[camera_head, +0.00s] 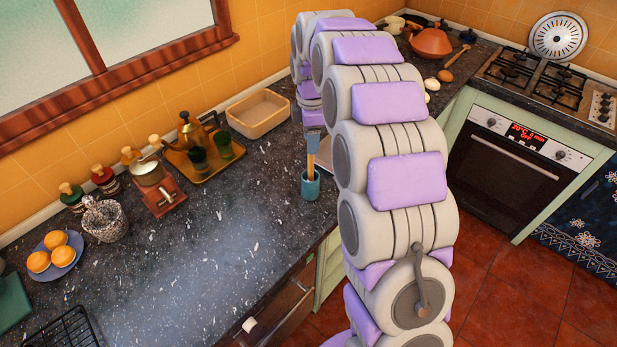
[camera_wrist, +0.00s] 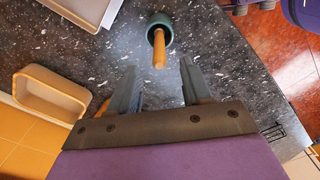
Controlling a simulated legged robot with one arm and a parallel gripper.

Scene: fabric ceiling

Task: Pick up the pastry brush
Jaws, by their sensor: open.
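The pastry brush shows as a wooden handle (camera_head: 311,161) standing up out of a small teal cup (camera_head: 311,186) on the dark counter, near its front edge. In the wrist view the handle (camera_wrist: 159,50) points toward my gripper from the cup (camera_wrist: 166,24); the brush's lower end is hidden inside the cup. My gripper (camera_wrist: 158,66) is open, with its two blue-grey fingers on either side of the line of the handle and nothing gripped. In the head view my arm hides most of the gripper; a finger seems to show just above the handle.
A beige bin (camera_head: 258,115) and a wooden tray (camera_head: 203,165) with a kettle and green glasses stand toward the wall. A plate of oranges (camera_head: 62,258) is at left. The counter left of the cup is clear. The stove (camera_head: 540,85) is at right.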

